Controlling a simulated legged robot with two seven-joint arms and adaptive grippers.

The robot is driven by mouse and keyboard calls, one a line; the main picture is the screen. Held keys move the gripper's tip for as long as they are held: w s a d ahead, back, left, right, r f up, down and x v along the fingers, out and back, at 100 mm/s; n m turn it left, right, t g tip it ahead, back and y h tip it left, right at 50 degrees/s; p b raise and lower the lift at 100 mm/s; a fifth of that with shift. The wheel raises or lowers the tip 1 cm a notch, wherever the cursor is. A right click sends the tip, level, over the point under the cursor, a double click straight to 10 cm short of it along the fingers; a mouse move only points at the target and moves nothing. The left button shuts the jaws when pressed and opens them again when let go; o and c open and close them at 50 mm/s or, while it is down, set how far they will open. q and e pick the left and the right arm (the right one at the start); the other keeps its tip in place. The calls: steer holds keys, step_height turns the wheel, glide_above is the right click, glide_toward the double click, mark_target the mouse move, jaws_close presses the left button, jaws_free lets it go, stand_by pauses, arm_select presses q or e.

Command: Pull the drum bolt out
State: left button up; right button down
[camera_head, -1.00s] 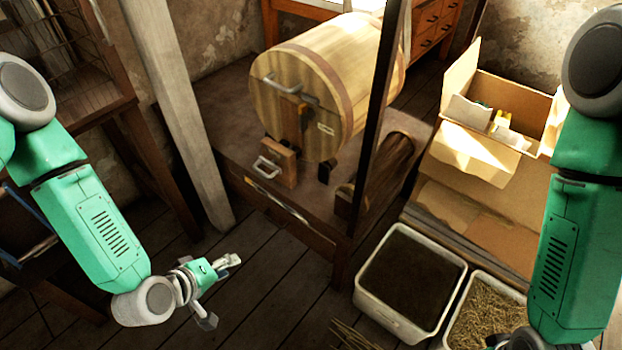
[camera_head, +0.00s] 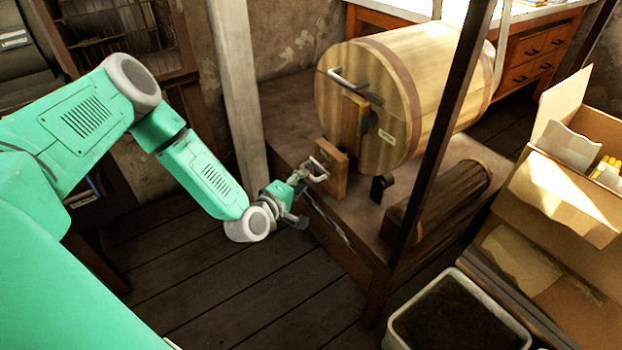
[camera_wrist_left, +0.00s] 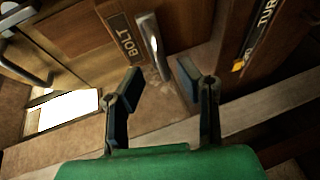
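The drum (camera_head: 375,100) is a wooden barrel lying on its side on a low wooden stand. The drum bolt is a wooden block with a metal handle (camera_head: 318,170), low in front of the drum's end face. In the left wrist view the bolt handle (camera_wrist_left: 149,42) stands beside a plate marked BOLT. My left gripper (camera_head: 300,178) is at the handle in the head view. In the wrist view its two fingers (camera_wrist_left: 160,76) are spread apart, with the handle's lower end in the gap between them. I cannot tell whether they touch it. My right gripper is out of view.
A second metal handle (camera_head: 347,78) sits higher on the drum's face. A dark post (camera_head: 440,140) and a pale post (camera_head: 238,90) flank the stand. A log (camera_head: 440,205), a soil bin (camera_head: 455,320) and a cardboard box (camera_head: 565,195) are to the right. The floor in front is clear.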

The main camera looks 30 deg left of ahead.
arm_select(q)
steer(key=w, duration=0.1)
steer(key=w+f, duration=0.1)
steer(key=w, duration=0.1)
steer(key=w+a+b, duration=0.1)
steer(key=shift+w+a+f, duration=0.1)
steer(key=shift+w+f, duration=0.05)
steer(key=shift+f, duration=0.05)
steer(key=shift+d+r, duration=0.2)
steer(key=shift+d, duration=0.15)
steer(key=shift+c, duration=0.5)
jaws_close()
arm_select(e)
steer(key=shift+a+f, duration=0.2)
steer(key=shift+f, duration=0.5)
